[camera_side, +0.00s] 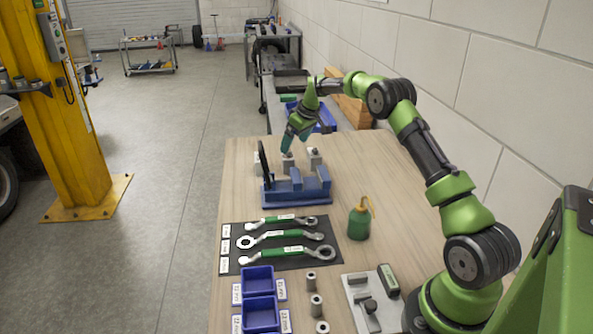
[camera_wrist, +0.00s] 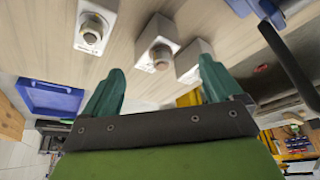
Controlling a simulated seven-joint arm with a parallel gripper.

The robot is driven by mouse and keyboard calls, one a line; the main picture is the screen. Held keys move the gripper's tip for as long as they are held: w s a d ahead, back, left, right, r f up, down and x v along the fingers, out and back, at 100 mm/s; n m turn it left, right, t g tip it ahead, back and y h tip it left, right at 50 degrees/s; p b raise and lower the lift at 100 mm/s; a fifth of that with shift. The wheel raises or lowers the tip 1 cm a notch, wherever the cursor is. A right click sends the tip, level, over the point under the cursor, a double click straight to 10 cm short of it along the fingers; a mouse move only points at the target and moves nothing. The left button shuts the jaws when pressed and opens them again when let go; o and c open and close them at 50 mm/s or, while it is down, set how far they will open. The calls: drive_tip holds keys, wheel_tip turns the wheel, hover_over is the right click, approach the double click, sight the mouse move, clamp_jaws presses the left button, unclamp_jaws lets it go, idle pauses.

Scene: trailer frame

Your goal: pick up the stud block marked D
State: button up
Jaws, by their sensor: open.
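Three pale grey stud blocks stand on the wooden table: a left one (camera_wrist: 96,24), a middle one (camera_wrist: 158,46) and a right one (camera_wrist: 195,60) in the wrist view, each with a metal stud. I cannot read their letters, so I cannot tell which is D. In the side view, one block (camera_side: 288,164) is just below my gripper (camera_side: 285,150) and another (camera_side: 314,156) is to its right. A third (camera_side: 257,165) is partly hidden behind a black upright part. In the wrist view, my gripper (camera_wrist: 161,72) is open and empty, its teal fingers on either side of the middle block.
A blue fixture (camera_side: 297,190) with a black upright part (camera_side: 263,160) stands close in front of the blocks. A green bottle (camera_side: 359,222), wrenches on a dark mat (camera_side: 283,261) and blue bins (camera_side: 258,281) are nearer the camera. Another blue bin (camera_side: 323,118) lies beyond the table.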

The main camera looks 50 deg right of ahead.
sight(288, 161)
drive_tip(key=x, duration=0.5)
drive_tip(key=shift+w+d+r, duration=0.1)
drive_tip(key=shift+w, duration=0.15)
drive_tip(key=shift+c, duration=0.2)
